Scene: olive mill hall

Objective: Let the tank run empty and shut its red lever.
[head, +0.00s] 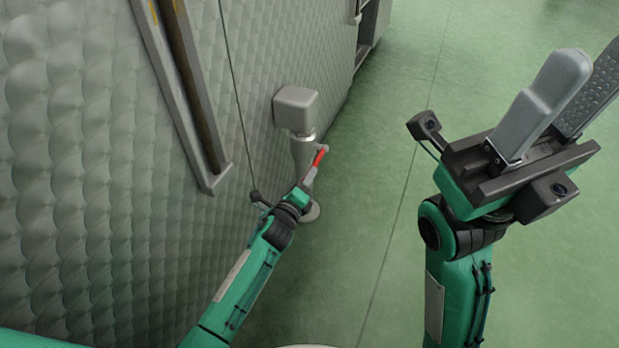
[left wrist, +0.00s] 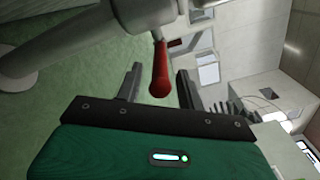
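The tank (head: 80,150) is a large quilted metal wall on the left of the head view. A grey outlet box (head: 296,108) sticks out from it, with a pipe (head: 302,150) running down. The red lever (head: 320,157) is on this pipe. My left gripper (head: 307,178) is close at the lever. In the left wrist view, the red lever (left wrist: 160,70) shows between the two spread fingers of my left gripper (left wrist: 158,80); I see no contact. My right gripper (head: 590,75) is raised at the right, its fingers apart and empty. No flowing liquid is visible.
A metal channel with a brown, yellow-marked strip (head: 192,90) runs down the tank wall. The green floor (head: 385,130) is clear to the right of the tank.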

